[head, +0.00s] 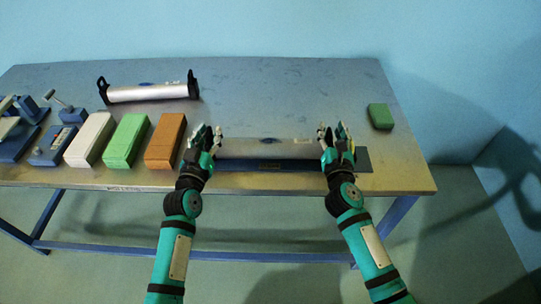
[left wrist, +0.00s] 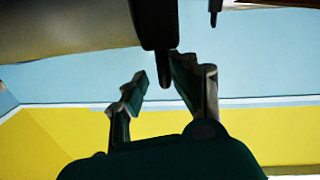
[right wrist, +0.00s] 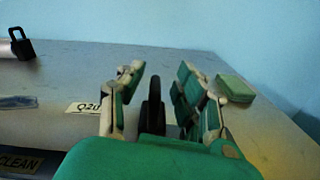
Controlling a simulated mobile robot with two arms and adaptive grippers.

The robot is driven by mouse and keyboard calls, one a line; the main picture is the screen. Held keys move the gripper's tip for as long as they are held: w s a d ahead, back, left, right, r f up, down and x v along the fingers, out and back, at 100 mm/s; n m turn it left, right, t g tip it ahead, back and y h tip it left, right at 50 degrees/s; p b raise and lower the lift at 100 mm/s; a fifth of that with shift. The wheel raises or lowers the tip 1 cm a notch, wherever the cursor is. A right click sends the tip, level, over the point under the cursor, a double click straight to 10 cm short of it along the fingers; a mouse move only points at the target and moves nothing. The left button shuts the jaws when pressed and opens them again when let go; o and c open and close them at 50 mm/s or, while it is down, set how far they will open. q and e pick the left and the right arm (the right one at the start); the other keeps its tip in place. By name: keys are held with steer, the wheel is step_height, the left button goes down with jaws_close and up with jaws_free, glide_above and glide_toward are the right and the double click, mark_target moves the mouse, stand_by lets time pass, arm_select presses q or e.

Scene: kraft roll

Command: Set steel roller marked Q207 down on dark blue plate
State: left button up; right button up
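The steel roller (head: 268,147) lies left to right between my two grippers. In the right wrist view its label (right wrist: 82,107) reads "Q20", the rest hidden. The dark blue plate (head: 363,160) shows under and in front of the roller, with a "CLEAN" label in the right wrist view. I cannot tell if the roller touches it. My left gripper (head: 210,140) is at the roller's left end, its fingers apart near a black end piece (left wrist: 156,25). My right gripper (head: 336,140) is at the right end, its fingers apart on either side of another black end piece (right wrist: 154,105).
Another roller (head: 150,92) with black end brackets lies at the back left. White (head: 90,139), green (head: 126,141) and orange (head: 165,140) blocks stand left of my left gripper, with blue devices (head: 52,146) beyond. A small green block (head: 380,116) sits at right. The back middle is clear.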

arm_select(q)
steer(key=o, duration=0.8)
steer(key=shift+a, duration=0.2)
arm_select(e)
steer(key=shift+d, duration=0.1)
arm_select(q)
steer(key=shift+f, duration=0.1)
steer(key=s, duration=0.4)
steer(key=s+a, duration=0.1)
steer(key=s, duration=0.7)
steer(key=shift+a, duration=0.3)
arm_select(e)
steer(key=o, duration=0.9)
steer(key=shift+c, duration=0.2)
arm_select(q)
steer(key=shift+w, duration=0.1)
